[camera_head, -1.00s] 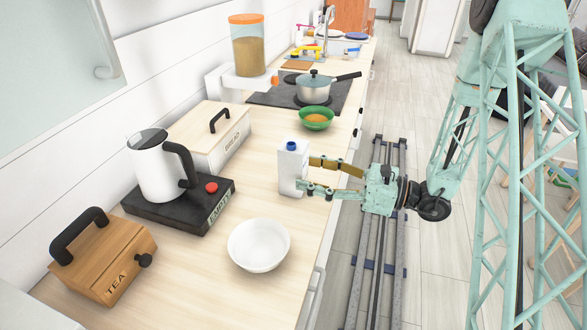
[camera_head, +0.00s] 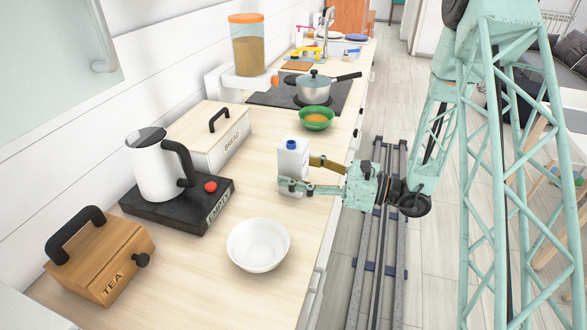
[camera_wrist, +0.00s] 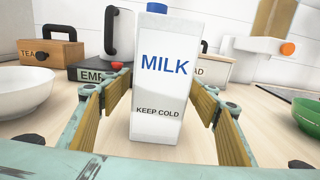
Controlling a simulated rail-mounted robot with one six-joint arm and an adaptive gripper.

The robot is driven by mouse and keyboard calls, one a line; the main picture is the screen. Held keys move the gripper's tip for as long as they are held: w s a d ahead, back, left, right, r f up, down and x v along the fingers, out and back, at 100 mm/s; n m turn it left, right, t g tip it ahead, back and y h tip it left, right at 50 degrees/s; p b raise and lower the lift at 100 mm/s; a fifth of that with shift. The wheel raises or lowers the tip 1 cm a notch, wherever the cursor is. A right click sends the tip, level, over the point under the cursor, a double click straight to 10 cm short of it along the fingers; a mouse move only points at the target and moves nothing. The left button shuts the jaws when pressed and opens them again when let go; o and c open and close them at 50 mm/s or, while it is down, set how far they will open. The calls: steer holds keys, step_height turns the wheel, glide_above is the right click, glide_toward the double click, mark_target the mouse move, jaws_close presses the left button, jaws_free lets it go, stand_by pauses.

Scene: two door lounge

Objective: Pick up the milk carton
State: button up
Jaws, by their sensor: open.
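The milk carton (camera_head: 292,160) is white with a blue cap and stands upright on the counter near its front edge. In the wrist view the carton (camera_wrist: 160,85) faces me with "MILK" and "KEEP COLD" on it. My gripper (camera_head: 300,172) reaches in from the right, low around the carton. In the wrist view my open gripper (camera_wrist: 160,95) has one wood-coloured finger on each side of the carton. A gap shows between the carton and the left finger; the right finger's tip is close to the carton's right side.
A white bowl (camera_head: 258,245) stands in front and a green bowl (camera_head: 316,118) behind. A kettle (camera_head: 158,165) on a dark base, a bread box (camera_head: 212,138) and a tea box (camera_head: 102,262) line the wall. Bare counter surrounds the carton.

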stand_by(0.5)
steer(key=c, duration=1.3)
